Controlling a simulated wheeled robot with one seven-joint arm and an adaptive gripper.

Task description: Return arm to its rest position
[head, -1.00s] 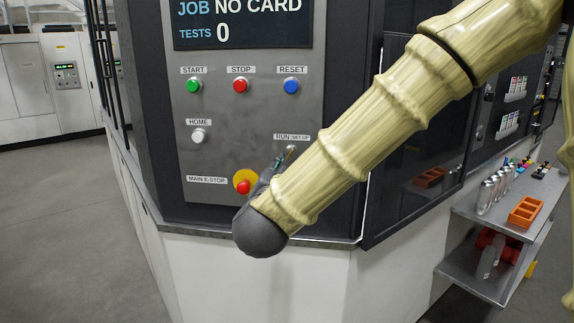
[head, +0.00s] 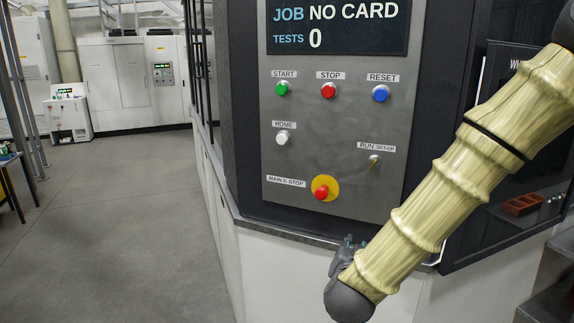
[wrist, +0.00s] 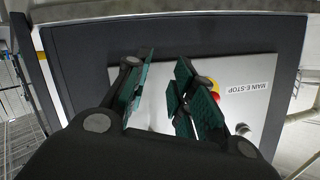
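My arm (head: 440,205) reaches down across the right side of the head view. My gripper (head: 350,243) is small and partly hidden behind the wrist there, just below the control panel (head: 300,170) and apart from its switches. In the wrist view my gripper (wrist: 160,95) shows two green-padded fingers with an empty gap between them. The panel and the red emergency stop (wrist: 214,90) on its yellow disc lie beyond the fingers. The run/set-up switch (head: 374,161) is uncovered.
The machine's ledge (head: 290,231) runs close by the gripper. A dark window with an orange-brown tray (head: 522,205) behind it is at right. Open grey floor (head: 120,220) lies to the left, with white cabinets (head: 118,85) at the back.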

